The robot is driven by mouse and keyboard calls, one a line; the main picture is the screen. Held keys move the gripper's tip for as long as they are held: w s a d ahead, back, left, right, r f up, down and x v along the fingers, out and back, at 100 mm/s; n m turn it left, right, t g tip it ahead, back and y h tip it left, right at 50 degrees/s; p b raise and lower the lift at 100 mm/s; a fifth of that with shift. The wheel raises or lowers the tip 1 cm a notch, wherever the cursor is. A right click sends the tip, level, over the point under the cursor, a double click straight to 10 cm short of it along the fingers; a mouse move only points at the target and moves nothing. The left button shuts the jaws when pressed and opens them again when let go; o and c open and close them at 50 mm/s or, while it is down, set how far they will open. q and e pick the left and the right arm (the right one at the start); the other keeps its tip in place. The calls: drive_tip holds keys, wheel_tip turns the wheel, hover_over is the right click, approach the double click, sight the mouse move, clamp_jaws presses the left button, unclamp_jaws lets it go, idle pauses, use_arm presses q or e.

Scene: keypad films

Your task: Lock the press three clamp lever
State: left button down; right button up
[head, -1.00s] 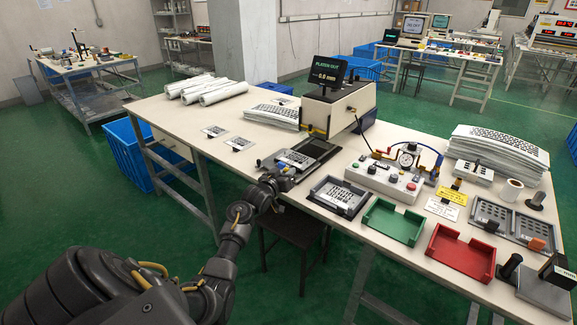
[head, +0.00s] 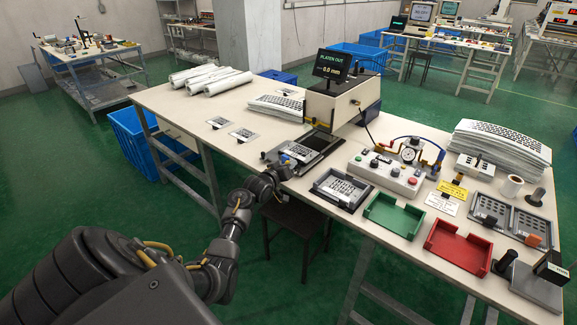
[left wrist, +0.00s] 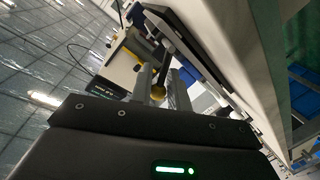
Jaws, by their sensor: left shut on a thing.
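The press (head: 338,100) stands at the back of the workbench, with its display (head: 333,66) reading "PLATEN OUT". A keypad film with a dark key pattern (head: 297,153) lies on the platen in front of it. My left gripper (head: 277,172) is at the platen's front edge. In the head view the lever is hidden by the gripper. My right gripper is not in view.
Right of the platen are a framed film tray (head: 341,188), a control box with buttons (head: 372,181), a green tray (head: 371,222) and a red tray (head: 436,262). Film stacks (head: 500,143) stand behind. A stool (head: 292,216) is below the bench edge.

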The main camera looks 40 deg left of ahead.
use_arm(q)
drive_tip(key=c, duration=1.4)
unclamp_jaws()
drive_tip(key=shift+a, duration=0.1)
drive_tip(key=v, duration=1.1)
drive_tip(key=shift+w, duration=0.1)
